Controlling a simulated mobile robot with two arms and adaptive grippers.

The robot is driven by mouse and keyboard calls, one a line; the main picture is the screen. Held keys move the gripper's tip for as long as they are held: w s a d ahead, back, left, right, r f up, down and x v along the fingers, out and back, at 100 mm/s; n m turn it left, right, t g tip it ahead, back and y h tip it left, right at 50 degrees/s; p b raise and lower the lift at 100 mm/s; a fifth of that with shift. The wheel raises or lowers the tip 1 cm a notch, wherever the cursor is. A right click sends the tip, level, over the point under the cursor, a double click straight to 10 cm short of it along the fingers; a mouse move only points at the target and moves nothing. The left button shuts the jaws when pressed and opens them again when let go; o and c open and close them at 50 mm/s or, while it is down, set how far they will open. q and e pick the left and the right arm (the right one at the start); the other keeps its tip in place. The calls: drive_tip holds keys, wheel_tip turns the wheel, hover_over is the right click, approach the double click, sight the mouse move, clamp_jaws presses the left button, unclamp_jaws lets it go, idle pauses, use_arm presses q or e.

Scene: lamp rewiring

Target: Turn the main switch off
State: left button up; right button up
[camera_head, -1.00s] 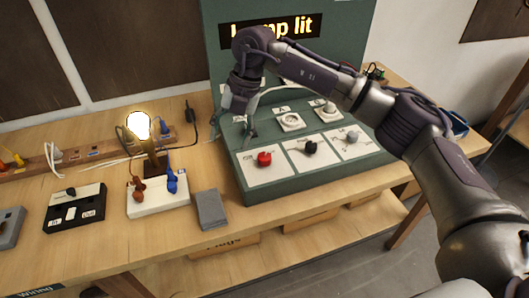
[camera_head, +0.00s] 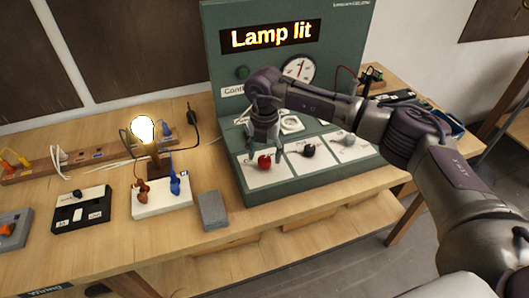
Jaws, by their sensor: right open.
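The green control panel (camera_head: 228,60) shows a lit sign (camera_head: 275,36) reading "Lamp lit". Its sloped front carries a red knob (camera_head: 264,162), a black knob (camera_head: 308,151) and a grey knob (camera_head: 349,139), each on a white plate. Their small labels are too blurred to read, so I cannot tell which is the main switch. My right gripper (camera_head: 263,149) is open and points down just above and behind the red knob. Whether its fingers touch the knob is unclear. The bulb (camera_head: 143,129) glows. My left gripper is out of view.
A white terminal block (camera_head: 162,198) with brown and blue plugs, a black switch box (camera_head: 79,209) and a grey box (camera_head: 213,210) stand left of the panel. A grey box with an orange switch (camera_head: 12,231) is at the far left. A round gauge (camera_head: 298,70) is on the panel.

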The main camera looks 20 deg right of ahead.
drive_tip(key=shift+f, duration=0.7)
drive_tip(key=c, duration=1.1)
drive_tip(key=shift+c, duration=0.2)
